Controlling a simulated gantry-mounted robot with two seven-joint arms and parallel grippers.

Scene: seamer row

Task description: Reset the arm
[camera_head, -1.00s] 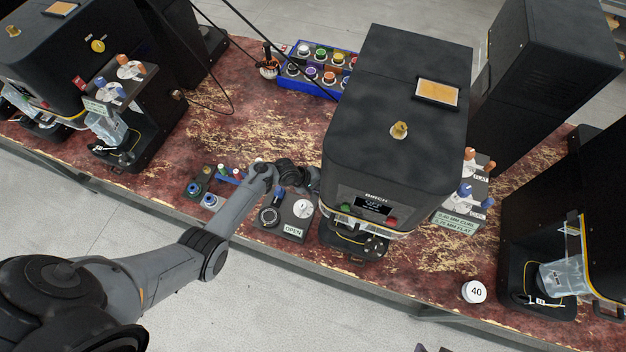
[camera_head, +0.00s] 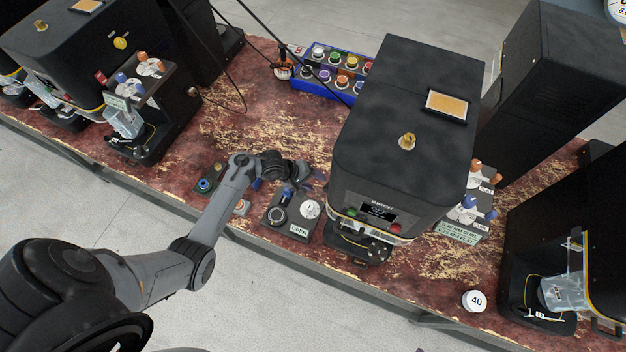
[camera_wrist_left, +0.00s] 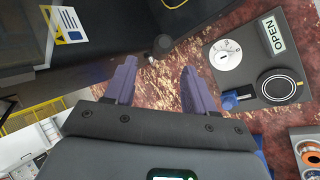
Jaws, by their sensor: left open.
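My left arm reaches over the workbench (camera_head: 265,130) from the lower left in the head view. Its gripper (camera_head: 305,172) hangs above the back of a grey control panel (camera_head: 293,215) labelled OPEN, close to the left side of the black seamer machine (camera_head: 405,130). In the left wrist view the two purple fingers of the gripper (camera_wrist_left: 160,85) stand apart with nothing between them. The panel (camera_wrist_left: 255,60), with its white dial and blue lever, is to the right of the fingers there. My right gripper is not in view.
A blue tray (camera_head: 305,85) of colored jars stands at the back. A white round piece marked 40 (camera_head: 474,300) lies near the front edge. More black machines (camera_head: 555,80) stand to the right, others to the left.

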